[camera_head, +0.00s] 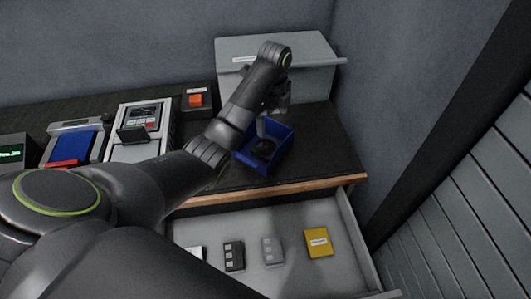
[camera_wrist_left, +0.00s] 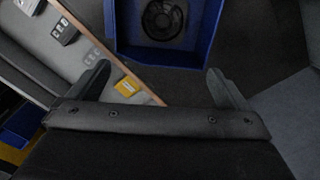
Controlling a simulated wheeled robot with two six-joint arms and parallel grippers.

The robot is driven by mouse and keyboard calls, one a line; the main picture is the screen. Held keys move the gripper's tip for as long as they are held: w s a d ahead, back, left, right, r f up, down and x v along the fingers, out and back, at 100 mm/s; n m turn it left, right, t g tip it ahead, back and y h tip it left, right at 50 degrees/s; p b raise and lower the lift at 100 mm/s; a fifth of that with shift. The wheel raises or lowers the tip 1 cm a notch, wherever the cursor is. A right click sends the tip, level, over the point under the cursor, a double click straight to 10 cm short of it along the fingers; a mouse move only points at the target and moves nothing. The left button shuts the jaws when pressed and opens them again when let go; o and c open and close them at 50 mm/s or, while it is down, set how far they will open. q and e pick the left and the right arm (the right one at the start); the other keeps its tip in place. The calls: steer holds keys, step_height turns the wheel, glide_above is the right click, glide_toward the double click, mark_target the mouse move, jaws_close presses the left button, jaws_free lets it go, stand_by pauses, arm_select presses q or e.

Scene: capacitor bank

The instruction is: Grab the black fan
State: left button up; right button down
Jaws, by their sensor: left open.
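The black fan (camera_head: 264,148) lies inside a blue bin (camera_head: 277,162) on the dark worktop, partly hidden by my left arm in the head view. In the left wrist view the round fan (camera_wrist_left: 163,18) shows at the top, within the blue walls of the bin (camera_wrist_left: 190,56). My left gripper (camera_head: 268,118) is above the bin, mostly hidden behind its own wrist in the head view. Its two fingers stand wide apart in the left wrist view (camera_wrist_left: 160,76), with nothing between them. The fan is apart from the fingertips. My right gripper is not in view.
A grey box (camera_head: 310,65) stands behind the bin. A red-button box (camera_head: 196,98) and several devices line the worktop at left. Below the wooden edge (camera_head: 315,185), an open drawer (camera_head: 348,225) holds small modules and a yellow box (camera_head: 318,243). A wall rises at right.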

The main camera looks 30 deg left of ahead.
arm_select(q)
step_height(320, 180, down, 3)
steer(key=b, duration=0.2)
glide_above(272, 150)
step_height(272, 150, down, 5)
steer(key=shift+s+r+p, duration=0.1)
steer(key=shift+r+p, duration=0.05)
steer(key=shift+p, duration=0.25)
steer(key=shift+f, duration=0.5)
step_height(272, 150, down, 6)
steer(key=shift+r, duration=0.25)
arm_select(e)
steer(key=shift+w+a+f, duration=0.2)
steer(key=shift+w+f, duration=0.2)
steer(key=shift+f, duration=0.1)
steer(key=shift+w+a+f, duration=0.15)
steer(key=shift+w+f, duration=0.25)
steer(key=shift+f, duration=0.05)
arm_select(q)
steer(key=shift+c, duration=1.1)
steer(key=c, duration=0.9)
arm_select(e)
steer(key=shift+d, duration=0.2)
